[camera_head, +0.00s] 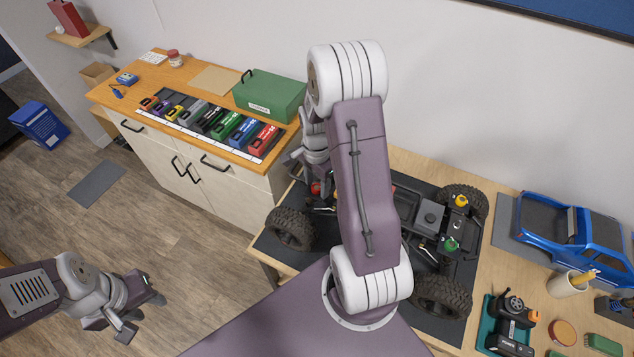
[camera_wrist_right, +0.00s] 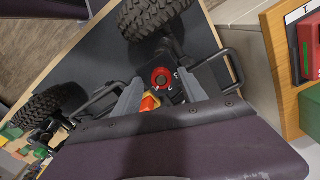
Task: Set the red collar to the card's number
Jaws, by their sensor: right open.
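The crawler chassis with its black tyres (camera_head: 440,297) stands on a dark mat on the right-hand bench, partly hidden by my right arm. The red collar (camera_wrist_right: 161,78) shows in the right wrist view as a red ring with a dark centre. It also shows in the head view (camera_head: 316,188), beside my right gripper. My right gripper (camera_wrist_right: 160,92) is open, with its grey fingers either side of the collar's near side; whether they touch it I cannot tell. My left gripper (camera_head: 142,312) is open and empty over the floor at lower left. No card number is readable.
A blue truck body (camera_head: 572,232), a pen cup (camera_head: 567,284) and a teal tray (camera_head: 490,318) occupy the bench's right side. A wooden cabinet (camera_head: 125,92) at the back left holds a green box (camera_head: 270,95) and a row of coloured cases. An orange part (camera_wrist_right: 149,103) sits near the collar.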

